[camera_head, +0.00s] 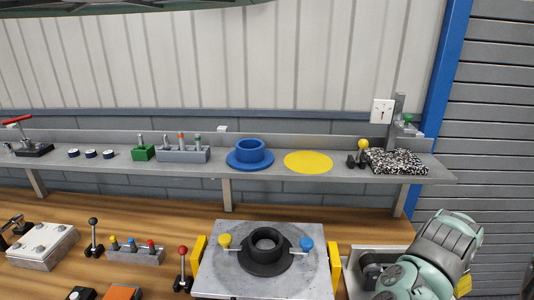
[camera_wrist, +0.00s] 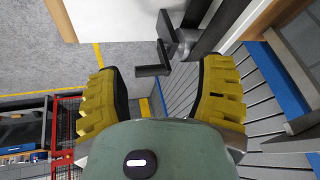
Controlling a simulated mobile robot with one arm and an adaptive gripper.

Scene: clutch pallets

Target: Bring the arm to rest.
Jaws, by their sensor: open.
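My arm (camera_head: 440,255), pale green and grey, is folded at the lower right of the head view, in front of the workbench's right end. My gripper (camera_wrist: 162,78) shows in the wrist view with its two yellow, black-lined fingers spread wide apart. Nothing is between the fingers. In the head view only a small yellow patch shows beside the arm, and I cannot tell whether it is a finger.
A grey plate (camera_head: 215,278) with a black flanged ring (camera_head: 265,266) lies on the wooden bench (camera_head: 195,215), left of my arm. A grey shelf (camera_head: 330,179) behind holds a blue flanged ring (camera_head: 250,160) and a yellow disc (camera_head: 308,162). A blue post (camera_head: 440,95) stands at right.

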